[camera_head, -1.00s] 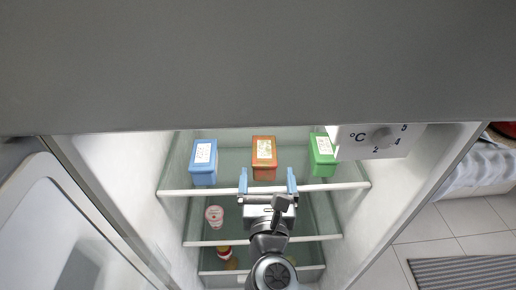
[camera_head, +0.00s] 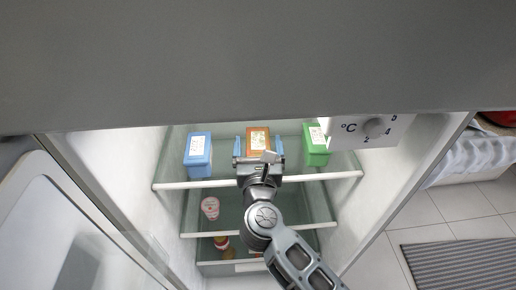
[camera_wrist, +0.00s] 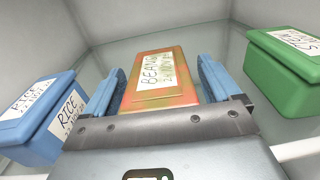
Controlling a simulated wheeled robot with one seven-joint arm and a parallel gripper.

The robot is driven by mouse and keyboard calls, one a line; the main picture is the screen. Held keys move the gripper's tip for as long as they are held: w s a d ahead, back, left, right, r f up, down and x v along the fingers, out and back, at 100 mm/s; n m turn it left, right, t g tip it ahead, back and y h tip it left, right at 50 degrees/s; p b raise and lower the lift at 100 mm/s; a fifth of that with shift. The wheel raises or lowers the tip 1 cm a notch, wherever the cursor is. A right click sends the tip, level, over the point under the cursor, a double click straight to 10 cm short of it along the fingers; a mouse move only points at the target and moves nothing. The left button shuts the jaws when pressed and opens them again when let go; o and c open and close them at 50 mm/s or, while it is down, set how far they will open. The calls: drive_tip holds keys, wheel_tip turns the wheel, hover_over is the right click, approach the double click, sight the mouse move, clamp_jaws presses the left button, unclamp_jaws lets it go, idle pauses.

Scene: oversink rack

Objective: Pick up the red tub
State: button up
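The red tub (camera_head: 258,137), more orange-red in the picture, stands on the top fridge shelf between a blue and a green tub. In the wrist view the red tub (camera_wrist: 160,92) has a label reading BEANS on its lid. My gripper (camera_head: 258,146) is open, with one blue finger on each side of the red tub. The wrist view shows the gripper (camera_wrist: 161,68) with small gaps between both fingers and the tub's sides. The tub's near lower part is hidden by the gripper body.
The blue tub (camera_head: 198,158), labelled RICE, stands to the left, and the green tub (camera_head: 316,150) to the right, both near the fingers. A temperature dial box (camera_head: 370,131) hangs at the upper right. The shelf's white front edge (camera_head: 205,184) runs below my gripper. Jars stand on lower shelves.

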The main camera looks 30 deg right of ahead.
drive_tip(key=c, duration=1.2)
drive_tip(key=shift+r, duration=0.1)
